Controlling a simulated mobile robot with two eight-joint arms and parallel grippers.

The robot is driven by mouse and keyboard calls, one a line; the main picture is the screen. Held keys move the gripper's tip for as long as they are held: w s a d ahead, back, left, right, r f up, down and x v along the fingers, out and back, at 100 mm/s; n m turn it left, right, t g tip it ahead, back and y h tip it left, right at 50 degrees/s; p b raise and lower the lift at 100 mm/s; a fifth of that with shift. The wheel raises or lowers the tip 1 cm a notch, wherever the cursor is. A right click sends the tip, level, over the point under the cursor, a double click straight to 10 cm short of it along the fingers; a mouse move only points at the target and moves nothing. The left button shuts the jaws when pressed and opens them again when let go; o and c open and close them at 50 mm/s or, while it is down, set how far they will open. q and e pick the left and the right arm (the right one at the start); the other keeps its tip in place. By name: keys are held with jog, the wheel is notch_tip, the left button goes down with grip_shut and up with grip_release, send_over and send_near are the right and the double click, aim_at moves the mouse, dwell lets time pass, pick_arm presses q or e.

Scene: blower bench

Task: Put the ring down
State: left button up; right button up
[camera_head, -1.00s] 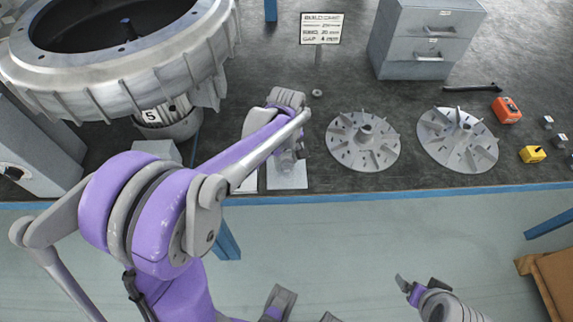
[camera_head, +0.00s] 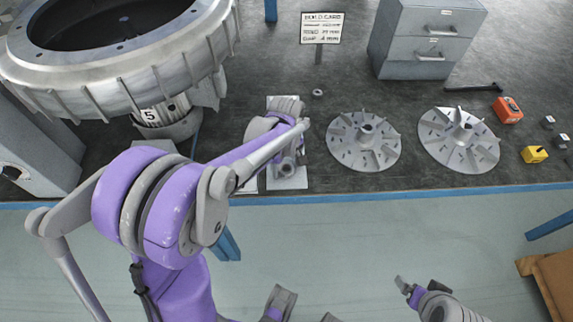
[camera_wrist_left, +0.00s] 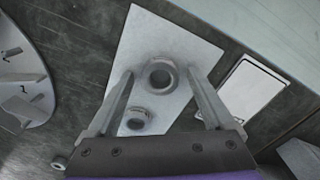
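In the left wrist view a grey metal ring (camera_wrist_left: 160,75) with a round hole shows between the fingertips of my left gripper (camera_wrist_left: 159,73). The fingers are apart, with a narrow gap on each side of the ring. Below the ring is a white sheet (camera_wrist_left: 185,45); whether the ring touches it is hard to tell. A second, smaller ring-like part (camera_wrist_left: 137,117) lies on the sheet nearer the palm. In the head view my left gripper (camera_head: 287,168) is over the white sheet (camera_head: 288,183) by the bench's front edge. My right gripper (camera_head: 418,284) is open and empty in front of the bench.
Two finned discs (camera_head: 363,142) (camera_head: 459,140) lie to the right. A small ring (camera_head: 317,92) lies behind, near the build card (camera_head: 321,28). A large ribbed housing (camera_head: 110,75) fills the left. Drawers (camera_head: 425,45) stand at the back. A white-faced plate (camera_wrist_left: 250,88) lies beside the sheet.

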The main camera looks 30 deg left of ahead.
pick_arm(q)
jog(key=shift+r, duration=0.1)
jog(key=shift+r+p, duration=0.35)
notch_tip(320, 180, up, 11)
jog(key=p, duration=0.1)
jog(key=s+d+f+m+t, duration=0.2)
jog(key=s+d+m, duration=0.1)
jog(key=s+m, duration=0.3)
jog(key=s+d+f+m+t, duration=0.2)
jog(key=s+m, duration=0.4)
jog(key=s, duration=0.5)
jog(key=shift+d+f+t, duration=0.15)
jog(key=shift+d+t, duration=0.45)
jog(key=shift+d, duration=0.3)
jog(key=shift+w, duration=0.1)
